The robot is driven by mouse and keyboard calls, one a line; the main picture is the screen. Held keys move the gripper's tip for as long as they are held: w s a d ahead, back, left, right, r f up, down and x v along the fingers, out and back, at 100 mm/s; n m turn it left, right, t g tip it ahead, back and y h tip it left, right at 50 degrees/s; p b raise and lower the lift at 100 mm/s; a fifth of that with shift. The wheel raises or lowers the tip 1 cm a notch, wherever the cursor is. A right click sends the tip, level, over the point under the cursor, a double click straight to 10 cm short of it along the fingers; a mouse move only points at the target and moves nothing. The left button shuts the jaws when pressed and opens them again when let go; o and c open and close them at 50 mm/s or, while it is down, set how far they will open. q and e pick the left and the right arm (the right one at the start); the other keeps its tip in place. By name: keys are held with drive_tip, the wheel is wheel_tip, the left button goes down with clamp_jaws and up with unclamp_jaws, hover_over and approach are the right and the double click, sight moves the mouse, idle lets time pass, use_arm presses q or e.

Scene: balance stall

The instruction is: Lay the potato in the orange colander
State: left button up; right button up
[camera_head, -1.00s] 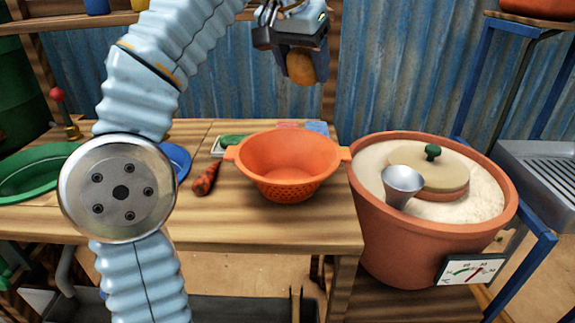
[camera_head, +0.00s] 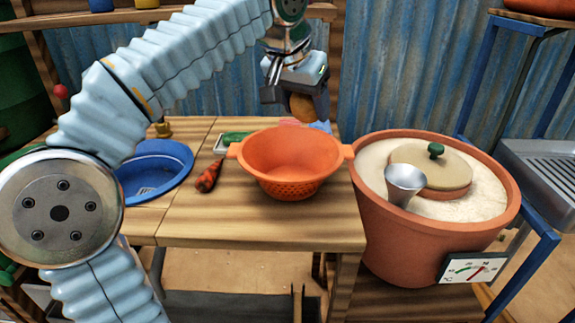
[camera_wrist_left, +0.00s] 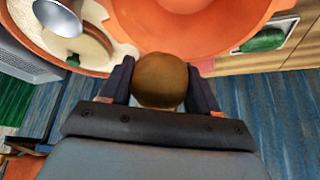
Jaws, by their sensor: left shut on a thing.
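My left gripper (camera_head: 300,98) is shut on the brown potato (camera_head: 303,108), above and behind the back rim of the orange colander. In the left wrist view the potato (camera_wrist_left: 160,80) sits between the two dark fingers (camera_wrist_left: 160,88), with the colander (camera_wrist_left: 195,22) beyond it. The orange colander (camera_head: 290,160) stands upright on the wooden table and looks empty inside. My right gripper is in neither view.
A blue basin (camera_head: 152,172) stands farther left. A large clay pot (camera_head: 425,220) with sand, a lid (camera_head: 432,170) and a metal funnel (camera_head: 403,184) is close on the right. The table front is clear.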

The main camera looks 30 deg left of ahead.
use_arm(q)
drive_tip(key=shift+w, duration=0.3)
drive_tip(key=shift+f, duration=0.1)
drive_tip(key=b, duration=0.4)
approach(305, 154)
drive_tip(key=shift+s+d, duration=0.2)
drive_tip(key=shift+d, duration=0.55)
drive_tip(key=shift+s+d, duration=0.15)
drive_tip(key=shift+d, duration=0.6)
drive_tip(key=shift+f+b, duration=0.9)
drive_tip(key=shift+b, duration=0.15)
drive_tip(key=shift+f+b, duration=1.25)
drive_tip(key=shift+f, duration=0.35)
